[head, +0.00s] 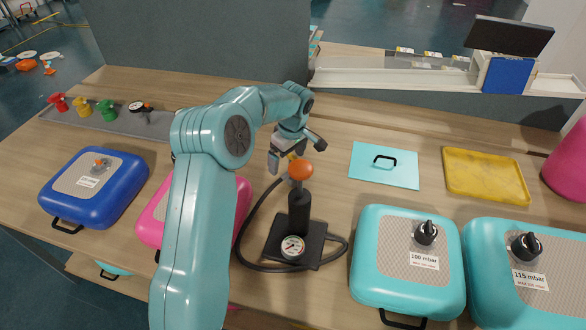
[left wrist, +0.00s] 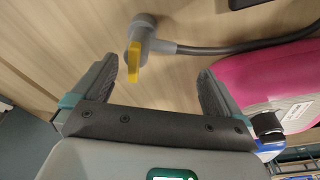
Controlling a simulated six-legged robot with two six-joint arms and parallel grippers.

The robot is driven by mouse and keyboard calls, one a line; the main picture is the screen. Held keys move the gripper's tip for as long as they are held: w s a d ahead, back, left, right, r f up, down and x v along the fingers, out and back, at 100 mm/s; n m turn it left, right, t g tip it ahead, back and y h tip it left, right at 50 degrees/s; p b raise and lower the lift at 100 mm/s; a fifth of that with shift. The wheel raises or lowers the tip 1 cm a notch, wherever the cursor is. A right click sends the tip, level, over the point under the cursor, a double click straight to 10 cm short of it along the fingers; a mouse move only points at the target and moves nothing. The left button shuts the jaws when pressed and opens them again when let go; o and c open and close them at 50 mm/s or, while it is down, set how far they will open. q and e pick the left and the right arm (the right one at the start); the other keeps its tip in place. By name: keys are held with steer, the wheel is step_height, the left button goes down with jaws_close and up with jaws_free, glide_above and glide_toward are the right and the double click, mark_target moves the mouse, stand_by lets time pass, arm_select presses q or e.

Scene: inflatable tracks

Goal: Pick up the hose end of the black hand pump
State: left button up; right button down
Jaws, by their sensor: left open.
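The black hand pump (head: 299,212) stands upright on the wooden table, with an orange knob (head: 300,170) on top and a round gauge (head: 292,247) on its base. Its black hose (head: 243,222) loops around the base and runs up toward my left gripper (head: 285,157). In the left wrist view the hose end (left wrist: 143,40) is a grey fitting with a yellow tab (left wrist: 133,62). It lies ahead of the open fingers of my left gripper (left wrist: 158,70), nearer the left finger, with nothing between the pads. In the head view the gripper mostly hides the hose end. My right gripper is not in view.
A pink cushion (head: 152,222) lies left of the pump, partly behind my arm, with a blue cushion (head: 95,187) beyond. Teal cushions (head: 385,250) stand right. A teal lid (head: 370,172) and yellow tray (head: 485,174) lie behind them. A grey panel rises at the back.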

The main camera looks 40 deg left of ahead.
arm_select(q)
steer(key=shift+f+p, duration=0.3)
steer(key=shift+f, duration=0.05)
steer(key=f, duration=0.1)
steer(key=f+p, duration=0.1)
steer(key=f, duration=0.1)
steer(key=w+f, duration=0.1)
steer(key=shift+a+f, duration=0.15)
steer(key=shift+a, duration=0.25)
steer(key=shift+f, duration=0.2)
steer(key=shift+s+d+r, duration=0.1)
steer(key=shift+s, duration=0.1)
steer(key=shift+w, duration=0.15)
steer(key=c, duration=1)
